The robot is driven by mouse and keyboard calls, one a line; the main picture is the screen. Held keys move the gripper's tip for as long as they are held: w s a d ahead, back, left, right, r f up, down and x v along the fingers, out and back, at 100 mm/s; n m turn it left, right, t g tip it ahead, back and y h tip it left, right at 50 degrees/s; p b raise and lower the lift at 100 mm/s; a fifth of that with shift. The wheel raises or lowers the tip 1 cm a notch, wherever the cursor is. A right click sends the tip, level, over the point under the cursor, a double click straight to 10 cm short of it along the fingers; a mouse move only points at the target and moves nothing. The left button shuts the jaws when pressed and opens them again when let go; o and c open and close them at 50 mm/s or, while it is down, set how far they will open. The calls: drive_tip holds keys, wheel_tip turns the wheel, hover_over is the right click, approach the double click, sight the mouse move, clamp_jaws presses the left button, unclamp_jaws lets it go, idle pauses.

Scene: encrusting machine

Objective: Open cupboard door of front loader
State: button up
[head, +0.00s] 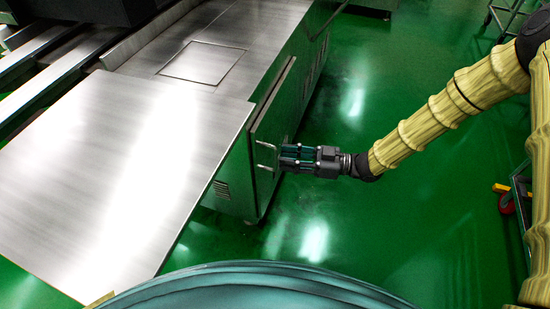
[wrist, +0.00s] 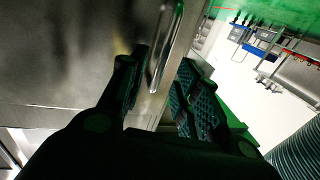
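The front loader (head: 235,185) is a brushed-steel cabinet at centre left of the head view. Its cupboard door (head: 272,112) is on the side facing my arm; I cannot tell whether it is fully closed. A metal bar handle (head: 265,145) stands out from the door. My gripper (head: 284,158) is level with the handle, with its fingers pointing left at the door. In the wrist view the handle (wrist: 168,52) runs between the two spread fingers of my gripper (wrist: 160,88). Neither finger visibly clamps it. The far end of the handle is partly hidden.
A broad steel tabletop (head: 120,160) overhangs to the left of the door. The green floor (head: 400,235) is clear to the right of the cabinet. A cart with a red wheel (head: 507,203) stands at the right edge, partly behind my arm.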

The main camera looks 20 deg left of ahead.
sight(276, 168)
drive_tip(key=shift+s+a+b, duration=0.2)
drive_tip(key=shift+a, duration=0.85)
drive_tip(key=shift+s+a+b, duration=0.15)
drive_tip(key=shift+a+b, duration=0.05)
drive_tip(key=shift+a, duration=0.8)
clamp_jaws()
